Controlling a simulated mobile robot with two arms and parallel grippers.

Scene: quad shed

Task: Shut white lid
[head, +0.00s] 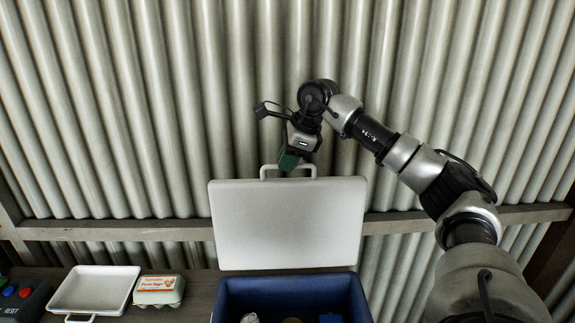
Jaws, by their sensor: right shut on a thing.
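The white lid (286,225) stands upright, raised at the back of a blue box (222,300). A white handle (264,170) rises from the lid's top edge. My right gripper (288,161) reaches down to this handle from above and is shut on it; its green fingertips cover part of the handle. The box is open at the top, and the tops of a few items show inside it. Its front part is cut off by the bottom of the view. My left gripper is not in view.
On the bench left of the box are a white tray (68,291) and an egg carton (158,290). A dark panel (22,301) with coloured buttons is at the far left. A corrugated wall (130,120) with a wooden rail (115,231) stands close behind the lid.

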